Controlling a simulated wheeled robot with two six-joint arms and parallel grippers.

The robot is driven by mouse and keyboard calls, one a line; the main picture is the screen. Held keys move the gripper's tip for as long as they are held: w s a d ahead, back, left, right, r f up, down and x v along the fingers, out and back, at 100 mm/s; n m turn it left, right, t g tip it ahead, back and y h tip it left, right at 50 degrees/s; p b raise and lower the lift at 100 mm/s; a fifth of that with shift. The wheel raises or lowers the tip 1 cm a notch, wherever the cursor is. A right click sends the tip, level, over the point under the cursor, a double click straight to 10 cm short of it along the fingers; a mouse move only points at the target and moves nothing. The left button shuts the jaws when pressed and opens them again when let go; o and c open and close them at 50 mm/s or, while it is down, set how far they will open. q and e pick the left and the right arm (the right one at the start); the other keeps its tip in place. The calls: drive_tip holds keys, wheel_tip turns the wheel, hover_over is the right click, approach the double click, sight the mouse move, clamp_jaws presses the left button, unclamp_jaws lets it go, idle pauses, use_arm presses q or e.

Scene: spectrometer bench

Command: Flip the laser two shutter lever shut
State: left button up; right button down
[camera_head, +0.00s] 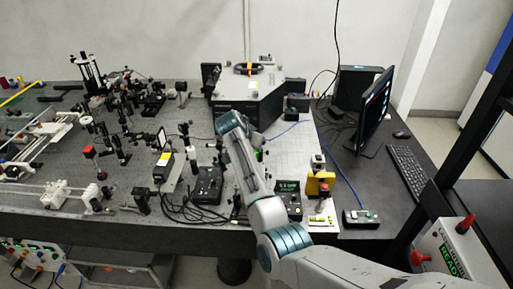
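My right arm (252,185) reaches in from the lower right across the bench, its wrist near the front of a large dark instrument box (245,108). The fingers of my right gripper do not show; the wrist and forearm hide them. My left gripper is not in view. I cannot pick out the laser two shutter lever or tell its position. A small box with a yellow label (163,168) and a black control box (207,185) stand left of my forearm. A box with a green display (288,194) stands just right of it.
Dense optical mounts (113,145) fill the left bench. Loose black cables (185,208) lie near the front edge. A monitor (374,112) and keyboard (408,170) stand farther right.

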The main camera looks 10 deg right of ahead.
drive_tip(key=shift+a, duration=0.1)
idle(0.4)
drive_tip(key=c, duration=1.4)
unclamp_jaws()
drive_tip(key=shift+a, duration=0.1)
drive_tip(key=shift+s+a+r+b, duration=0.1)
drive_tip(key=shift+a+r+b, duration=0.1)
drive_tip(key=shift+b, duration=0.15)
drive_tip(key=b+v, duration=0.4)
drive_tip(key=v, duration=0.6)
drive_tip(key=shift+a, duration=0.15)
